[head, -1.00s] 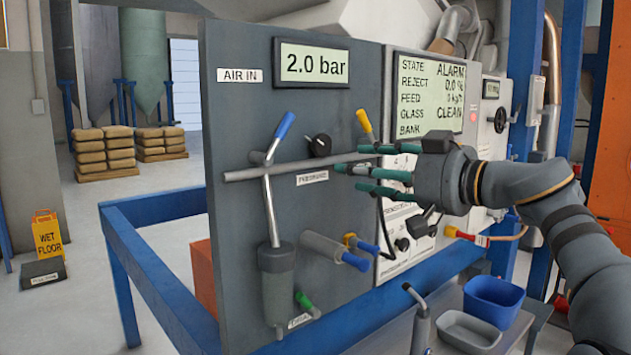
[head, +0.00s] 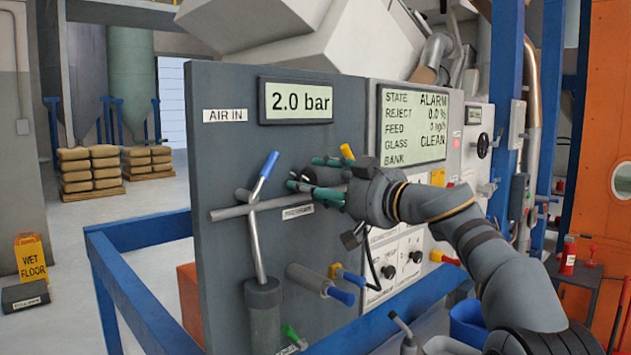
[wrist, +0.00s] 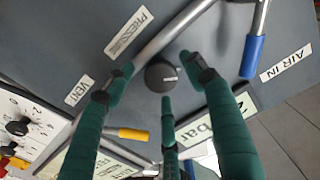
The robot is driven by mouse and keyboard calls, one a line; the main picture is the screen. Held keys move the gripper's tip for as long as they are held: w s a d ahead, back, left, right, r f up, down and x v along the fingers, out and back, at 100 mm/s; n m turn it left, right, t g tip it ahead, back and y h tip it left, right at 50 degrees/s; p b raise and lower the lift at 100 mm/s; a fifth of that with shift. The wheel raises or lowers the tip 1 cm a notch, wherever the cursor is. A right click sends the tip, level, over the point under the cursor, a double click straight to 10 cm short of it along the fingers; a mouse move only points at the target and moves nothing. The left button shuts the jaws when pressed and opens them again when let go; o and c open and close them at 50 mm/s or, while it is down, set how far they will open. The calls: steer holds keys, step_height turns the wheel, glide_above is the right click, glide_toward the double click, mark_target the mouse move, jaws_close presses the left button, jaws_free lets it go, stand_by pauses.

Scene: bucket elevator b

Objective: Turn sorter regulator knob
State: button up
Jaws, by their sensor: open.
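The regulator knob (wrist: 161,77) is round and black with a pale pointer line. It sits on the grey panel (head: 225,150), near the label that reads PRESSURE. My gripper (head: 312,178) has green fingers and is open in front of the panel. In the wrist view its fingertips are spread around the knob, left, right and below it; I cannot tell whether any touches. In the head view the fingers largely cover the knob. The display (head: 296,100) above reads 2.0 bar.
A grey horizontal pipe and a blue-handled lever (head: 262,180) lie close beside the fingers. A yellow-handled lever (wrist: 133,134) is also near. A blue-ended valve (head: 322,285) sticks out below. A blue rail (head: 140,238) runs in front at the left.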

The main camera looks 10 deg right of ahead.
steer(key=shift+c, duration=0.2)
steer(key=shift+f, duration=0.15)
steer(key=c, duration=1.1)
steer(key=shift+a+m+b, duration=0.1)
steer(key=shift+m+b, duration=1.05)
steer(key=shift+m, duration=8.75)
